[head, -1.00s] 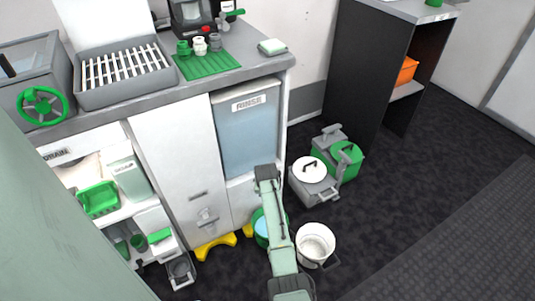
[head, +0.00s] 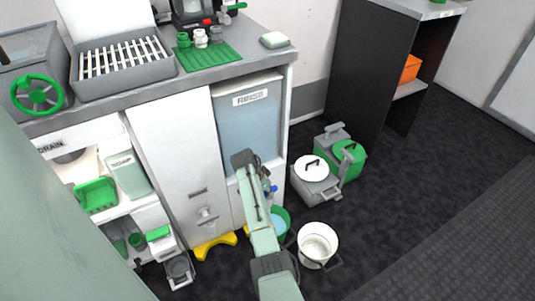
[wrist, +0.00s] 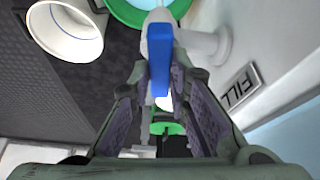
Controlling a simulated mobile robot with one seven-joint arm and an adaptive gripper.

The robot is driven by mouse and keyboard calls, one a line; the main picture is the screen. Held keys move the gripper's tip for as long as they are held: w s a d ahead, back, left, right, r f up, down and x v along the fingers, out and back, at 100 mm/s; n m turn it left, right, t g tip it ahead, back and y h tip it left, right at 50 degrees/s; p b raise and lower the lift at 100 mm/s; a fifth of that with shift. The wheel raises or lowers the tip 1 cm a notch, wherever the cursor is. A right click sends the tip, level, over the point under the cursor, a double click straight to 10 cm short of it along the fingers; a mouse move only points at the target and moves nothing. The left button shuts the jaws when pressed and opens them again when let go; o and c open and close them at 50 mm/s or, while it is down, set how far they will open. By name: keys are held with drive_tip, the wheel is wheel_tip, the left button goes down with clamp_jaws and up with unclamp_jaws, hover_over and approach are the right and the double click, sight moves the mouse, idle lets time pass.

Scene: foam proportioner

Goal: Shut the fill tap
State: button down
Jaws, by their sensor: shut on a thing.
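The fill tap shows in the wrist view as a white spout and body (wrist: 205,42) on a pale panel, with a blue lever (wrist: 159,58) and a FILL label (wrist: 238,88) beside it. My gripper (wrist: 162,82) has its two fingers on either side of the blue lever and is shut on it. In the head view a small blue bit (head: 273,188) shows just right of my arm, below the RINSE tank; my arm hides most of the tap and the fingers. A green bucket (head: 284,215) holding pale blue liquid stands under the tap.
A white bucket (head: 318,243) stands on the floor right of the green one. Grey and green lidded containers (head: 318,185) stand behind it. A yellow foot (head: 214,247) juts from the cabinet base. The dark floor at right is clear.

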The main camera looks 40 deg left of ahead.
drive_tip(key=shift+m+h+b, duration=0.3)
drive_tip(key=shift+m+b, duration=0.15)
drive_tip(key=shift+m, duration=0.35)
drive_tip(key=c, duration=1.5)
unclamp_jaws()
drive_tip(key=shift+a, duration=0.1)
drive_tip(key=v, duration=1.2)
drive_tip(key=shift+w, duration=0.15)
